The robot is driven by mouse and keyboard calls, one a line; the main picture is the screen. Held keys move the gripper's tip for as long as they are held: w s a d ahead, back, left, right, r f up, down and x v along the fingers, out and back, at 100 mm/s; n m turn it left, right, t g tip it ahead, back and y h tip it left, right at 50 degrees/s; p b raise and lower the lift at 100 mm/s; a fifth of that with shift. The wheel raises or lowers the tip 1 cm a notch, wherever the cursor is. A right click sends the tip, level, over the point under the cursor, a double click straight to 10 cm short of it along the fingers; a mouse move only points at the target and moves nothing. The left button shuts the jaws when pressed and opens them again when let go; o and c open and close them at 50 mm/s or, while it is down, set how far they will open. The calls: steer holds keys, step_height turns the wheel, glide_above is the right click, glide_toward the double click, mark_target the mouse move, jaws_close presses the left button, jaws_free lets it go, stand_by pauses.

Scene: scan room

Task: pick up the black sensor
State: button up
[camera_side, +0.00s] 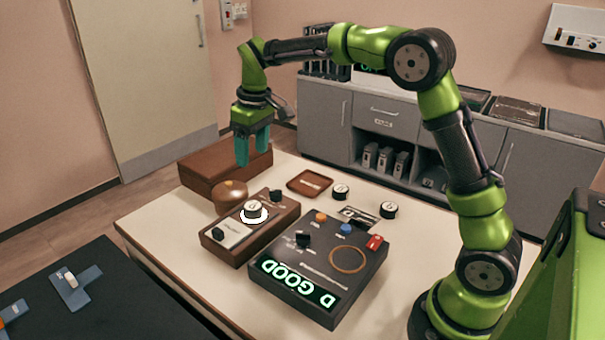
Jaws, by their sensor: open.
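My gripper (252,157) is open and empty, with its teal fingers pointing down above the back left of the table. I cannot tell for certain which thing is the black sensor. A small black piece (276,196) sits on the right part of a wooden tray. Another black piece (303,240) stands on the dark console (318,262). Black round pieces with white tops are on the table (389,210), (341,192), and a similar one (254,208) is on the wooden tray with a bright white ring around it. My gripper is above and apart from all of them.
A brown wooden box (212,172) and a round brown lidded bowl (231,196) are close below my gripper. The wooden tray (233,254) also holds a pale card. A small brown dish (310,183) lies behind. The console has buttons and a lit sign. The table's left front is bare.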

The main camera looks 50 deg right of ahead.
glide_above(253, 206)
steer(key=f, duration=1)
steer(key=shift+s+f, duration=0.2)
steer(key=shift+f, duration=0.2)
steer(key=shift+w+f, duration=0.2)
steer(key=shift+f, duration=2.55)
steer(key=shift+c, duration=0.2)
steer(key=c, duration=0.9)
steer(key=shift+r, duration=0.1)
